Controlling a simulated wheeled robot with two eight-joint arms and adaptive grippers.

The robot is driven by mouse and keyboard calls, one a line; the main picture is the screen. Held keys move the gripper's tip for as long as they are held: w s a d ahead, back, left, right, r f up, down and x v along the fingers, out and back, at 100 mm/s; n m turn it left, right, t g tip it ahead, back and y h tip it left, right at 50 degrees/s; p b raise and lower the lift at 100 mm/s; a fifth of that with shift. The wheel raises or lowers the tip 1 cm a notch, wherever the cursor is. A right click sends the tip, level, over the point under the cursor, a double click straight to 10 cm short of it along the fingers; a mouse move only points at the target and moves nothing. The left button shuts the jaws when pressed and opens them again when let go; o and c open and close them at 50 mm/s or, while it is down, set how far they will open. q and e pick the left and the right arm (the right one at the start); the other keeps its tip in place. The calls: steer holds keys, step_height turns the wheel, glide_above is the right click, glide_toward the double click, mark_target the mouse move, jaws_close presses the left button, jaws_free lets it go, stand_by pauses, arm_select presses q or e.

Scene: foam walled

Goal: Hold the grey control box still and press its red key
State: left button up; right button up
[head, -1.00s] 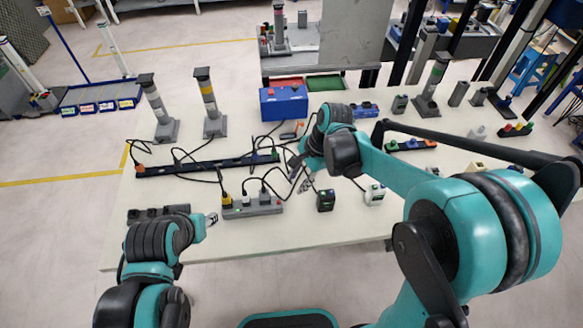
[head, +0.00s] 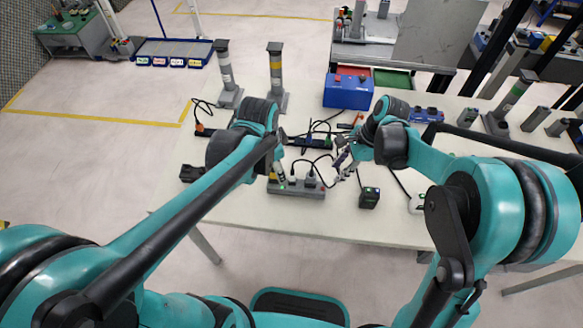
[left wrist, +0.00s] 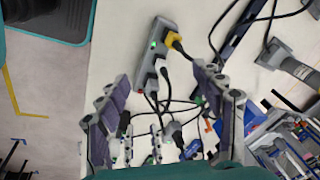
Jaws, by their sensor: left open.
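A long grey box (head: 297,188) with plugs in its top lies near the table's front edge; I take it for the control box. In the left wrist view the box (left wrist: 147,67) shows a yellow plug, a green light and a small red patch (left wrist: 140,91) at one end, perhaps the red key. My left gripper (head: 281,167) is above the left part of the box, its fingers apart with nothing between them in the wrist view (left wrist: 163,115). My right gripper (head: 342,170) is just beyond the box's right end; its finger gap is unclear.
Black cables loop behind the box around both grippers. A small black box (head: 369,198) with a green face stands to the right. A blue box (head: 347,91) and grey posts (head: 277,78) stand farther back.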

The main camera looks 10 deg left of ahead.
mark_target(291, 181)
arm_select(q)
steer(key=w+d+f+m+g, duration=0.1)
steer(key=f+m, duration=0.1)
steer(key=f, duration=0.1)
steer(key=w+d+f+m+g, duration=0.1)
steer(key=w+f+m, duration=0.1)
steer(key=f, duration=0.1)
steer(key=w+d+f+m, duration=0.1)
steer(key=w+f+m, duration=0.1)
steer(key=f, duration=0.1)
steer(key=shift+d+m+g, duration=0.3)
steer(key=shift+d+g, duration=0.1)
step_height(291, 181, down, 8)
steer(key=shift+r, duration=0.1)
steer(key=c, duration=1.4)
arm_select(e)
jaws_close()
